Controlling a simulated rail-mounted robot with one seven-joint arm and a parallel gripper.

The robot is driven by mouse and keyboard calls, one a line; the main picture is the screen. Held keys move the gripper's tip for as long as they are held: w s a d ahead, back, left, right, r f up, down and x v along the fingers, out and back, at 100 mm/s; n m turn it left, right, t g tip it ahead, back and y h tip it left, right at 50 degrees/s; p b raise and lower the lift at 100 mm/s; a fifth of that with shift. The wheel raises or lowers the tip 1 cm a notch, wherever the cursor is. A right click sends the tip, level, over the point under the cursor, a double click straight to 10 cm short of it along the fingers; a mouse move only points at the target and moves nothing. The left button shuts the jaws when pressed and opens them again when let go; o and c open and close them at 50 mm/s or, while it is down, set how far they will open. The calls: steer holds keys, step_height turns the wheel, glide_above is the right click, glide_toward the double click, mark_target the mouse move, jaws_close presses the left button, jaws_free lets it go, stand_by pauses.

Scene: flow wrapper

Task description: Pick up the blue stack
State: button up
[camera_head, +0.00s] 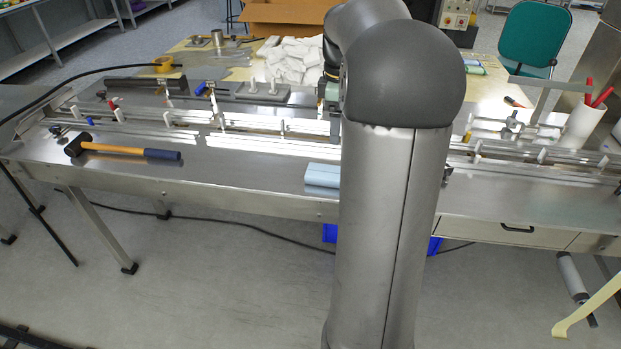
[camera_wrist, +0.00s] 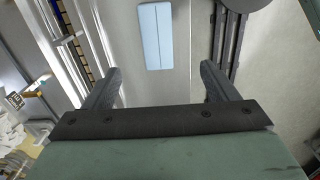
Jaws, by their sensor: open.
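The blue stack (camera_head: 322,175) is a light blue block lying on the steel table near its front edge, partly hidden behind my arm in the head view. In the wrist view the blue stack (camera_wrist: 155,36) lies at the top centre with a seam along its length. My gripper (camera_wrist: 161,82) shows in the wrist view with its two dark fingers wide apart and nothing between them. The stack lies beyond the fingertips, roughly between them sideways, and apart from them. In the head view my arm hides the gripper's fingers.
A hammer (camera_head: 122,150) with a yellow and blue handle lies on the table (camera_head: 230,178) to the left. The rails of the wrapper (camera_head: 270,138) run behind the stack. A heap of white packets (camera_head: 292,60) and a cardboard box (camera_head: 285,14) are at the back. Table around the stack is clear.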

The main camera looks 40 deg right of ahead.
glide_above(331, 172)
steer(key=s, duration=0.1)
step_height(331, 172, down, 11)
steer(key=shift+d+r, duration=0.15)
steer(key=shift+r, duration=0.05)
steer(key=shift+w+f, duration=0.15)
steer(key=shift+f, duration=0.75)
steer(key=shift+w+f, duration=0.2)
steer(key=shift+f, duration=0.7)
steer(key=shift+w+f, duration=0.15)
steer(key=shift+f, duration=0.75)
steer(key=shift+c, duration=0.3)
steer(key=c, duration=1)
